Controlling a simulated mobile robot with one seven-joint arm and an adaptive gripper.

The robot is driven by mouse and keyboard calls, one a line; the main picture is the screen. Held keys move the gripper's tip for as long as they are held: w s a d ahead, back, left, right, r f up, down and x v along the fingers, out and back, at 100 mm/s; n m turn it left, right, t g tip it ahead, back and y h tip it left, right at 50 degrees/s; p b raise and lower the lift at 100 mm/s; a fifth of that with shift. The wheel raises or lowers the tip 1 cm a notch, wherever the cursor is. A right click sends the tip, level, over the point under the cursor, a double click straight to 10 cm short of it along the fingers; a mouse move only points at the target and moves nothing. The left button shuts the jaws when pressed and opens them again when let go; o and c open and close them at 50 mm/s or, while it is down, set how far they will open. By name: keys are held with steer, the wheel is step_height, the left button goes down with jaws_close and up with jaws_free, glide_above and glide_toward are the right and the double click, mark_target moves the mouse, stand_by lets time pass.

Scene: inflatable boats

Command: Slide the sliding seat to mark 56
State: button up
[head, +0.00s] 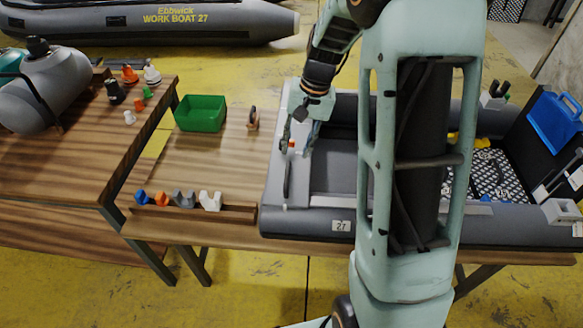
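A grey inflatable boat (305,222) with a tag reading 27 lies on the wooden table, its left end in clear view. My gripper (297,142) points down at the pale board across the boat's left end, close to a small orange part. Its fingertips are too small and overlapped to tell whether they are open or shut, or touching anything. My arm's pale green link hides the middle of the boat. I cannot make out the sliding seat for certain, and mark 56 is not readable.
A green bin (201,113) stands left of the boat. A rack (235,211) holds blue, orange, grey and white parts at the front edge. A grey tank (40,92) and small fittings sit on the left table.

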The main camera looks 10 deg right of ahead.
mark_target(288, 173)
steer(key=f, duration=0.3)
steer(key=a+f, duration=0.1)
steer(key=f, duration=0.5)
steer(key=shift+w+a+f, duration=0.15)
steer(key=shift+w+a, duration=0.2)
steer(key=shift+a, duration=0.05)
jaws_close()
